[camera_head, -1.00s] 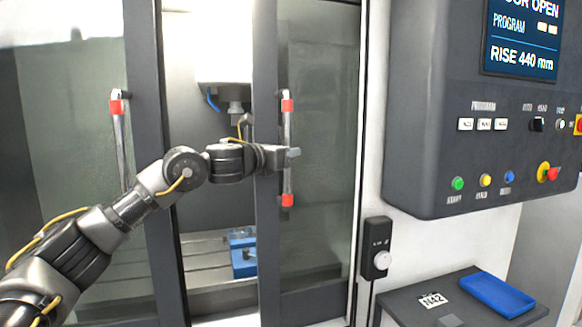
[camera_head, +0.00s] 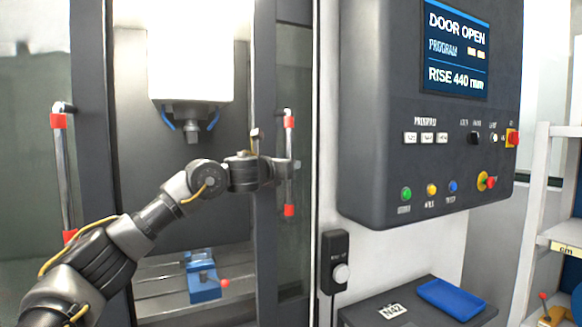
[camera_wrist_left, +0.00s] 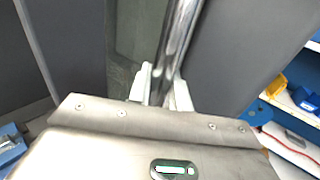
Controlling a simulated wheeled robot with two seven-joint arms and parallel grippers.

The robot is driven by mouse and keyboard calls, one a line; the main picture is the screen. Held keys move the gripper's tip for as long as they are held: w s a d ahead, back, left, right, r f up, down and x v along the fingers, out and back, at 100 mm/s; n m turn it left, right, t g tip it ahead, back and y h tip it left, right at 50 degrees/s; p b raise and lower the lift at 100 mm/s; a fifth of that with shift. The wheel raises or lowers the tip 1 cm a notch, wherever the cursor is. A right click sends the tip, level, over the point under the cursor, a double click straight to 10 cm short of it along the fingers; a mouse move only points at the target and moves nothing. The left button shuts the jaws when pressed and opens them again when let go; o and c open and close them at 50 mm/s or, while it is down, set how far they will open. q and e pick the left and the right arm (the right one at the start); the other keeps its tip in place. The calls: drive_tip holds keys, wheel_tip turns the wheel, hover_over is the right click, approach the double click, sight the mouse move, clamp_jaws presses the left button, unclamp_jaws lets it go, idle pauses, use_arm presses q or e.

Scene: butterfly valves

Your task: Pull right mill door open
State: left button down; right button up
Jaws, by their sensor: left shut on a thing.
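The right mill door (camera_head: 262,215) is a dark framed panel with a glass window, standing right of a wide opening into the mill. Its upright metal handle (camera_head: 289,192) has red ends. My left gripper (camera_head: 290,168) is shut on this handle around mid-height. In the left wrist view the bar of the handle (camera_wrist_left: 178,45) runs between the pale fingers of the gripper (camera_wrist_left: 162,88). The left mill door (camera_head: 92,170) has a similar handle (camera_head: 65,170) with red ends. My right gripper is not in view.
Inside the opening are a spindle head (camera_head: 190,70) and a blue vise (camera_head: 202,280) on the mill table. Right of the door hang a control panel (camera_head: 370,150) reading "DOOR OPEN" and a small black box (camera_head: 335,262). A blue tray (camera_head: 450,298) lies on a dark stand.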

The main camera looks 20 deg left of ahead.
use_arm(q)
drive_tip(key=shift+r, duration=0.15)
drive_tip(key=c, duration=1.3)
unclamp_jaws()
drive_tip(key=shift+c, duration=0.2)
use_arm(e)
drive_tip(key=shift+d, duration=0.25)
